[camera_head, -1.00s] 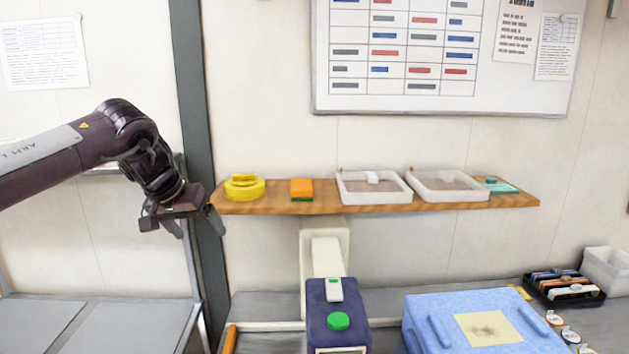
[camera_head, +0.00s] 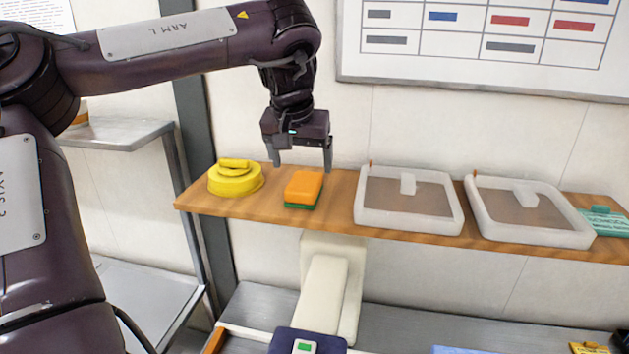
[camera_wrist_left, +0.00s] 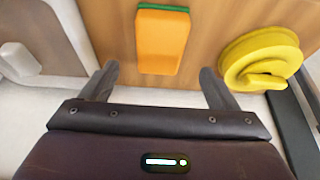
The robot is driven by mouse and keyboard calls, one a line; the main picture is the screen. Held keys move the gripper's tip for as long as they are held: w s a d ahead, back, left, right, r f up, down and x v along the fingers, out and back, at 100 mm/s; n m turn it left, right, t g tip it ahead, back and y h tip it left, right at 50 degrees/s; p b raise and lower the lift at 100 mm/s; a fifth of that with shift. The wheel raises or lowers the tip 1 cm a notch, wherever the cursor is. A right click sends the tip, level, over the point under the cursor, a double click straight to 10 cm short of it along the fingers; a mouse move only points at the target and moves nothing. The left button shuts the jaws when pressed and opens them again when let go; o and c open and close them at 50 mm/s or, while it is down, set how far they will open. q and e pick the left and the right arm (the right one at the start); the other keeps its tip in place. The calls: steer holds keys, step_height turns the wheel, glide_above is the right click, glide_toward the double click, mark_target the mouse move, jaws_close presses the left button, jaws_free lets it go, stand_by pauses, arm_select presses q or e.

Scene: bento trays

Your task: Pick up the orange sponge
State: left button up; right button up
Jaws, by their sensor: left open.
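The orange sponge (camera_head: 304,187) with a green underside lies on the wooden shelf (camera_head: 335,205), between a yellow coiled thing and a clear tray. My left gripper (camera_head: 301,168) is open and empty, pointing down above and slightly behind the sponge in the head view. In the left wrist view the sponge (camera_wrist_left: 162,42) lies ahead, between the lines of the two open fingers (camera_wrist_left: 157,80), and apart from them. My right gripper is not in view.
The yellow coiled thing (camera_head: 236,180) sits close left of the sponge. Two clear trays with white rims (camera_head: 408,222) (camera_head: 530,232) and a teal packet (camera_head: 604,222) stand to the right. The wall is close behind the shelf.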

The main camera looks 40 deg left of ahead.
mark_target(304, 181)
arm_select(q)
steer(key=shift+s+a+f+p, duration=0.1)
steer(key=shift+a+f+p, duration=0.1)
steer(key=shift+f+p, duration=0.45)
steer(key=shift+w+f+p, duration=0.2)
steer(key=shift+f+p, duration=0.35)
steer(key=p+x, duration=0.1)
steer(key=x, duration=0.3)
steer(key=shift+w+r+p, duration=0.15)
steer(key=shift+w+p, duration=0.05)
steer(key=shift+p, duration=0.2)
steer(key=shift+f, duration=0.2)
steer(key=shift+s, duration=0.15)
steer(key=shift+f, duration=0.1)
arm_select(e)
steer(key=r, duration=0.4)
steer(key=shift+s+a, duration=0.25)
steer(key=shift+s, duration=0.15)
arm_select(q)
steer(key=shift+f+b, duration=0.1)
steer(key=shift+b, duration=0.4)
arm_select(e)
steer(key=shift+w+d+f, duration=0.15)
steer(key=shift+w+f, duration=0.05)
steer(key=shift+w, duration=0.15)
